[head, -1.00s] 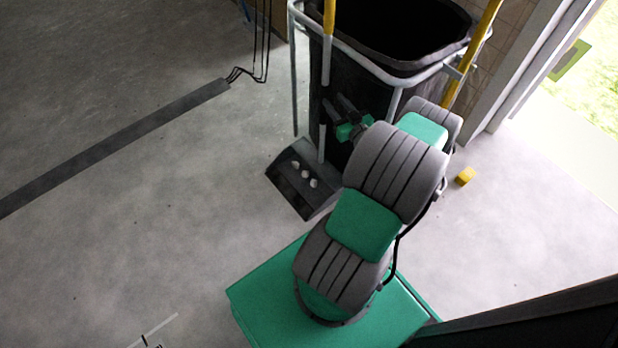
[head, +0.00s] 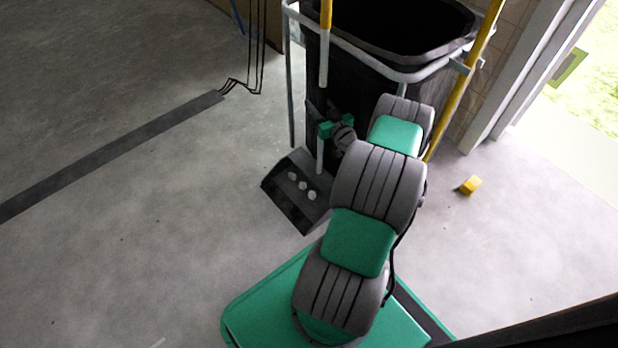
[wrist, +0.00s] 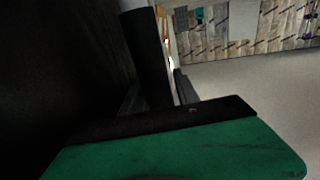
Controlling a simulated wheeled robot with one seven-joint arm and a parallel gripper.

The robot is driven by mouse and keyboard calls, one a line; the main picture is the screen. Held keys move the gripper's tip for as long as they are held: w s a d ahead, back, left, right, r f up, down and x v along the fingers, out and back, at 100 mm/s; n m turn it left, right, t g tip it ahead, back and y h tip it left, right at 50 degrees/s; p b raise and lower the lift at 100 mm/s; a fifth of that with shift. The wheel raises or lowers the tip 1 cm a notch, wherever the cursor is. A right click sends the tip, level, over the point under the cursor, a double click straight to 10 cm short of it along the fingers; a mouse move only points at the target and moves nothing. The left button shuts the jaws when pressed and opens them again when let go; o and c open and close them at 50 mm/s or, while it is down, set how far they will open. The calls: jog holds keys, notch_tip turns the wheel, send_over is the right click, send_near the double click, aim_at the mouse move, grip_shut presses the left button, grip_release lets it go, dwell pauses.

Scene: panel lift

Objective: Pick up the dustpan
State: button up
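The dustpan (head: 298,190) is a black pan on the floor at the cart's front left, with several small white lumps showing on it. Its long upright handle is pale below and yellow at the top, rising in front of the black bag. My gripper (head: 320,120) is at the handle's lower half and covers part of it in the head view. In the wrist view, a dark and grey pole (wrist: 148,50) stands just beyond the green and black gripper body. I cannot see whether the fingers touch or close around the handle.
A cart with a black bag (head: 400,90) and grey frame stands right behind the handle. A yellow pole (head: 455,105) leans at its right. A small yellow block (head: 470,185) lies on the floor at right. Open floor is at left.

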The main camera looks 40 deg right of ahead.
grip_shut()
dwell(1.3)
jog(key=shift+r, duration=0.1)
